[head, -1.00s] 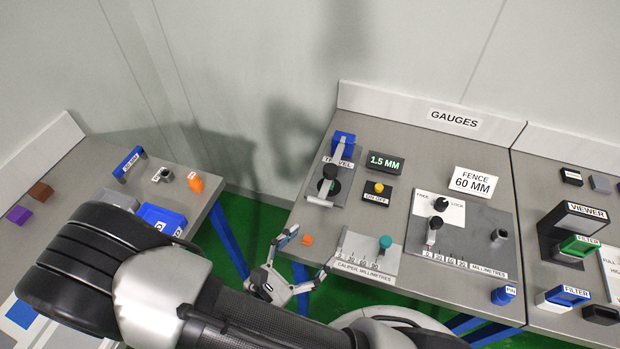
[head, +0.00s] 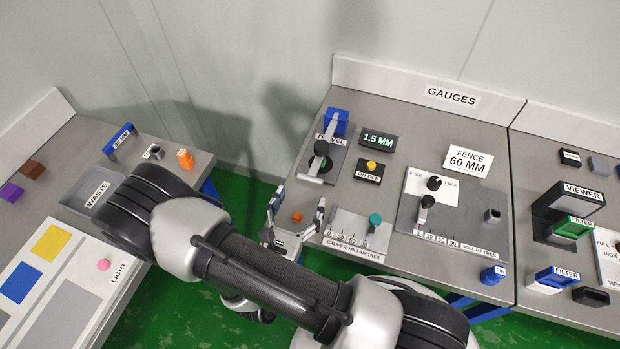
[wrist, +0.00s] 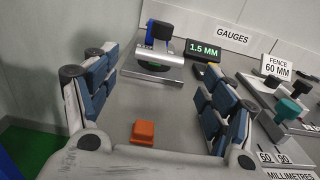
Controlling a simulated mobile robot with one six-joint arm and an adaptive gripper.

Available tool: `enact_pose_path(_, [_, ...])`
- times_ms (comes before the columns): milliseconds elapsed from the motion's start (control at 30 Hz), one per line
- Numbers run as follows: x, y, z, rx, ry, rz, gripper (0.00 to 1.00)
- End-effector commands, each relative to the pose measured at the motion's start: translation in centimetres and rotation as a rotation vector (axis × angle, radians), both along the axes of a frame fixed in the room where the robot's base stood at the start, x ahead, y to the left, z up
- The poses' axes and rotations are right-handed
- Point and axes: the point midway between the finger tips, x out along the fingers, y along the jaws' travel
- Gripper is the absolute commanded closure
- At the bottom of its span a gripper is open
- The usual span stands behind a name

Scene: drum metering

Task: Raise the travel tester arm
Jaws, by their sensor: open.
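The travel tester (head: 338,155) stands at the left end of the gauges bench, with a blue block (head: 337,120) at its back. Its grey arm (head: 327,134) runs forward from the block past a black round part (head: 321,148). A pale bar (head: 311,180) lies across its front end, and the bar also shows in the wrist view (wrist: 152,70). My gripper (head: 299,199) is open and empty at the bench's front left edge, short of the tester. In the wrist view, the tester appears ahead, between and beyond the spread fingers (wrist: 160,85).
A small orange block (wrist: 144,131) lies on the bench between my fingers. A display (head: 378,140) reads 1.5 MM, above a yellow ON-OFF button (head: 371,165). The caliper (head: 357,233) lies just right of my gripper. The fence gauge (head: 455,220) is further right.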

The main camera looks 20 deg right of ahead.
Motion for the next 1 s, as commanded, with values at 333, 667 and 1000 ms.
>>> enact_pose_path(333, [4.7,-3.5,0.0,0.002,-0.003,-0.004,0.23])
enact_pose_path(667, [6.3,-4.6,0.0,0.000,-0.001,-0.001,0.23])
enact_pose_path(1000, [6.3,-4.6,0.1,0.000,-0.001,0.000,0.33])
